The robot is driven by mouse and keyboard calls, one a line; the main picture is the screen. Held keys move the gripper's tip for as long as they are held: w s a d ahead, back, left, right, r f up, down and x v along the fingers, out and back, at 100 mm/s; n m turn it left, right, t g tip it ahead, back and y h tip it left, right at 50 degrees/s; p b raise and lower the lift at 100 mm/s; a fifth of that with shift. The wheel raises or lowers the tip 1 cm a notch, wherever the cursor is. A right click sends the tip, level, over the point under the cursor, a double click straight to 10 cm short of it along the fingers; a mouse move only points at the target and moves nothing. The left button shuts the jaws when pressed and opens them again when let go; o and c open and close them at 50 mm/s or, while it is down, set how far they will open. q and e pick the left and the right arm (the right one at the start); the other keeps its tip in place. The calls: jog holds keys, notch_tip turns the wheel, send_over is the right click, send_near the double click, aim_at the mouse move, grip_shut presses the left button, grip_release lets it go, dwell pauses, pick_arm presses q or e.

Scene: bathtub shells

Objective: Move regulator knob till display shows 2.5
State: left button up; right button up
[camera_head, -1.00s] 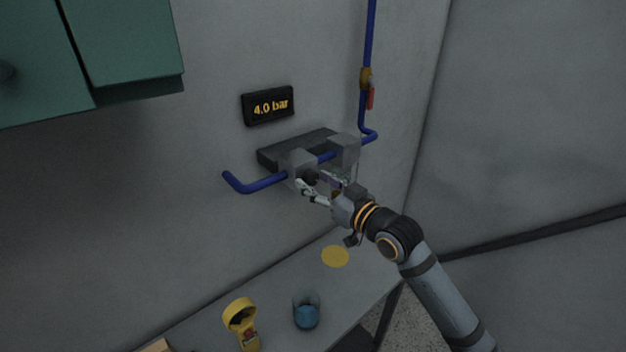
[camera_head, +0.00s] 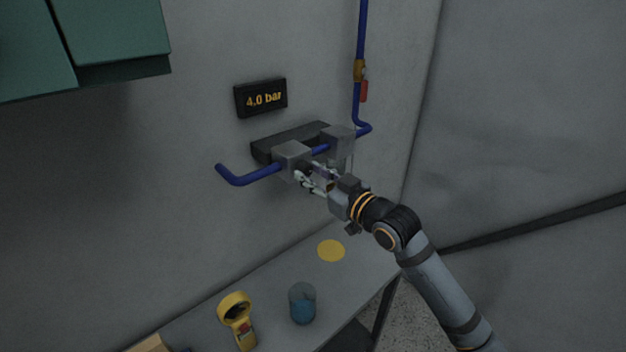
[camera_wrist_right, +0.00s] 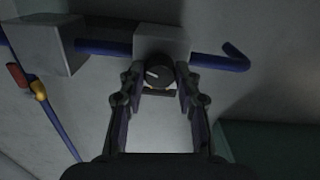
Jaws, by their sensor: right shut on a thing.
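The display (camera_head: 261,98) on the wall reads 4.0 bar in orange. Below it, the regulator (camera_head: 292,156) is a grey block on the blue pipe. Its dark round knob (camera_wrist_right: 158,76) with a white pointer mark shows in the right wrist view, between the fingertips. My right gripper (camera_head: 311,177) is at the knob in the head view, where the fingers partly hide it. In the right wrist view the right gripper (camera_wrist_right: 158,84) has one finger on each side of the knob and is shut on it. My left gripper is not in view.
A second grey block (camera_head: 338,138) sits on the pipe to the right. A valve with a red handle (camera_head: 364,91) is on the vertical pipe. A green cabinet (camera_head: 115,35) hangs upper left.

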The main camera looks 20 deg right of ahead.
jog(key=n+b, duration=0.1)
jog(key=n, duration=0.2)
jog(key=shift+f+b, duration=0.15)
jog(key=shift+b, duration=0.25)
jog(key=shift+n+b, duration=0.55)
jog(key=shift+n, duration=0.75)
jog(key=o, duration=1.2)
jog(key=shift+w, duration=0.1)
jog(key=shift+c, duration=0.2)
jog(key=shift+r, duration=0.35)
notch_tip(320, 180, up, 10)
jog(key=shift+f, duration=0.25)
